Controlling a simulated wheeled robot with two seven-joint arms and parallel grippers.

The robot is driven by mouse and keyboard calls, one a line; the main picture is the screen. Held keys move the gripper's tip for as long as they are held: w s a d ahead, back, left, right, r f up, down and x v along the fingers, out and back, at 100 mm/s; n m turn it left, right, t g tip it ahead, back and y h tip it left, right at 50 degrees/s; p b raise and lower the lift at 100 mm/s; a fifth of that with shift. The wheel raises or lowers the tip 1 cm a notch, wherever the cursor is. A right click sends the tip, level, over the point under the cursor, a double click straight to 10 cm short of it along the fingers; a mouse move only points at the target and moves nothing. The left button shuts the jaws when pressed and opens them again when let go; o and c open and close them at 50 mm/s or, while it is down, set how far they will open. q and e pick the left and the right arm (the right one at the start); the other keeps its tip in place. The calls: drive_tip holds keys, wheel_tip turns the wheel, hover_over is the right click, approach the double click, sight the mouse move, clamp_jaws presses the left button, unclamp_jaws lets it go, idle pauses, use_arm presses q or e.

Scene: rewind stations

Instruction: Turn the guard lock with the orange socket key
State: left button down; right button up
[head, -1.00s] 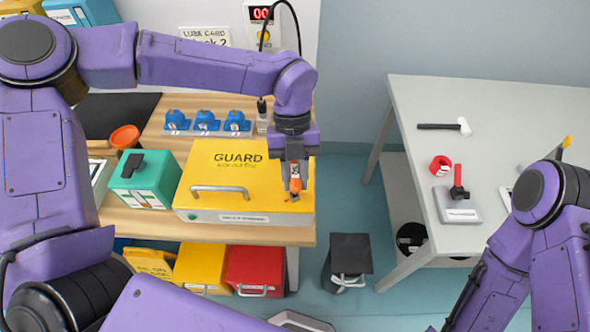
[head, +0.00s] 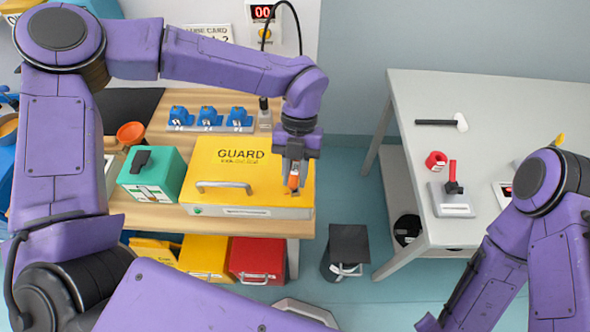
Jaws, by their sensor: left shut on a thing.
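The yellow guard box (head: 222,180) with a grey handle and the word GUARD sits at the front right of the wooden bench. My left gripper (head: 292,180) points down over the right end of the guard, shut on the orange socket key (head: 293,183). The gripper covers the lock, so I cannot tell whether the key is seated in it. My right arm shows at the lower right, over the floor in front of the grey table. Its fingertips are not clearly visible.
A green box (head: 150,175), an orange dish (head: 131,133) and a rack of blue knobs (head: 208,119) stand on the bench. Yellow and red bins (head: 256,260) sit below. A grey table (head: 480,110) at right holds a hammer (head: 442,122) and red tape (head: 436,160).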

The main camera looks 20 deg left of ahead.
use_arm(q)
drive_tip(key=shift+r, duration=0.1)
drive_tip(key=shift+w+r+p, duration=0.15)
drive_tip(key=shift+r+p, duration=1.3)
drive_tip(key=shift+r, duration=0.65)
drive_tip(key=shift+s+r+p, duration=0.25)
drive_tip(key=shift+r+p, duration=0.35)
drive_tip(key=shift+r, duration=0.3)
drive_tip(key=shift+w+f, duration=0.1)
drive_tip(key=shift+w, duration=0.05)
